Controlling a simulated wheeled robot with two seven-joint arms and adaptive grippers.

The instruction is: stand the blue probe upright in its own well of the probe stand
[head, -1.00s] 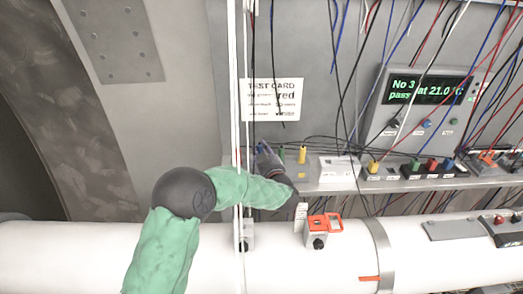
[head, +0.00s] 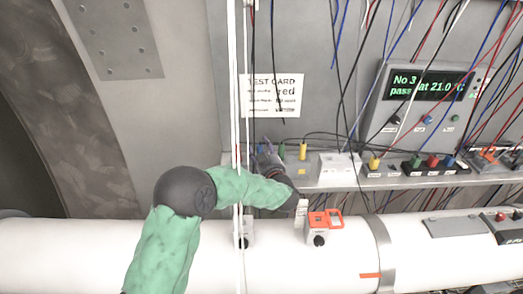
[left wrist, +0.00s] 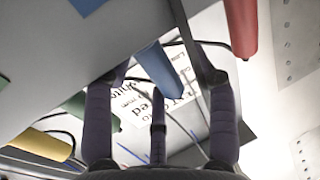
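The blue probe (left wrist: 160,70) shows in the left wrist view as a slanted blue handle beside a grey edge. It lies between the fingers of my left gripper (left wrist: 162,75), with visible gaps on both sides. The fingers are spread, and I see no grip on it. In the head view my left gripper (head: 268,160) is at the left end of the shelf, beside a green probe (head: 281,152) and a yellow probe (head: 302,152). The gripper mostly hides the blue probe there. Its well and whether it is seated cannot be told. My right gripper is out of view.
A red handle (left wrist: 240,25) is close to the right finger in the wrist view. Thin cables hang around the arm. A white box (head: 338,170) and coloured sockets (head: 432,164) stand along the shelf (head: 325,186). A white pipe (head: 90,250) runs below; a test card (head: 274,95) is behind.

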